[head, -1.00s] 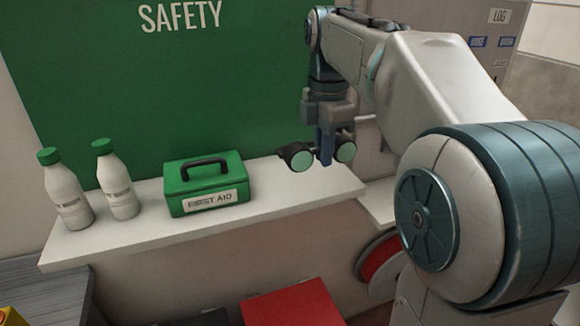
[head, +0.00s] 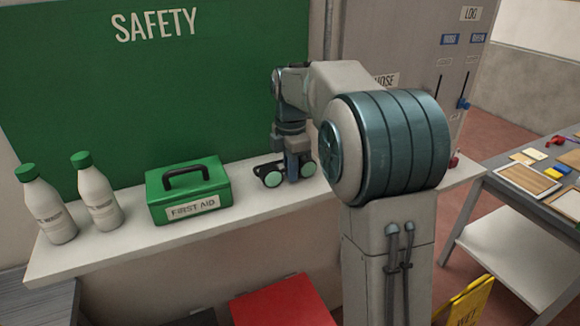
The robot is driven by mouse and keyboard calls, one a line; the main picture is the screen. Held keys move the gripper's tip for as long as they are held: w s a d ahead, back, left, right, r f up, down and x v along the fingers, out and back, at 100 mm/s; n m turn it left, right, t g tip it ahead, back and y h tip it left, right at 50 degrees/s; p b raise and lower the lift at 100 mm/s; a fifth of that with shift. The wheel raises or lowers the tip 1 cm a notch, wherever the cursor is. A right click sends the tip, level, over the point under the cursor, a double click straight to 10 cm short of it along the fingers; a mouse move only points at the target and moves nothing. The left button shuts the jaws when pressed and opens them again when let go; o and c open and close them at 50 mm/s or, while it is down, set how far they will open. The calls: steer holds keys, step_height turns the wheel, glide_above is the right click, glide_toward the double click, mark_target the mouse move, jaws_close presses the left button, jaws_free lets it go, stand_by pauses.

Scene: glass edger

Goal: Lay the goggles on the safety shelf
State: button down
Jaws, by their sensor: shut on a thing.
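The goggles (head: 272,178), dark with pale green round lenses, are at the right part of the safety shelf (head: 150,243), right of the first aid box. My gripper (head: 292,172) points down and is shut on the goggles. The goggles are at or just above the shelf top; I cannot tell whether they touch it. My arm hides part of the shelf on the right.
A green first aid box (head: 188,192) stands left of the goggles. Two white bottles with green caps, one at the far left (head: 45,205) and one beside it (head: 97,193), stand upright. A green safety board (head: 160,90) rises behind. A cluttered table (head: 535,185) is at right.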

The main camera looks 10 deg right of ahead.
steer(key=shift+f, duration=0.1)
steer(key=c, duration=1.5)
jaws_free()
step_height(320, 180, up, 12)
steer(key=shift+s, duration=0.15)
steer(key=s+f+m+t, duration=0.1)
steer(key=s+f+m, duration=0.4)
steer(key=s, duration=0.3)
steer(key=s+f+m+t, duration=0.1)
steer(key=s+f+m, duration=0.4)
steer(key=s+m, duration=0.3)
steer(key=s+f+m+t, duration=0.1)
steer(key=s+f+m, duration=0.5)
steer(key=s, duration=0.4)
steer(key=shift+s+a+m+t, duration=0.2)
steer(key=shift+a+m+t, duration=0.1)
steer(key=shift+m, duration=0.3)
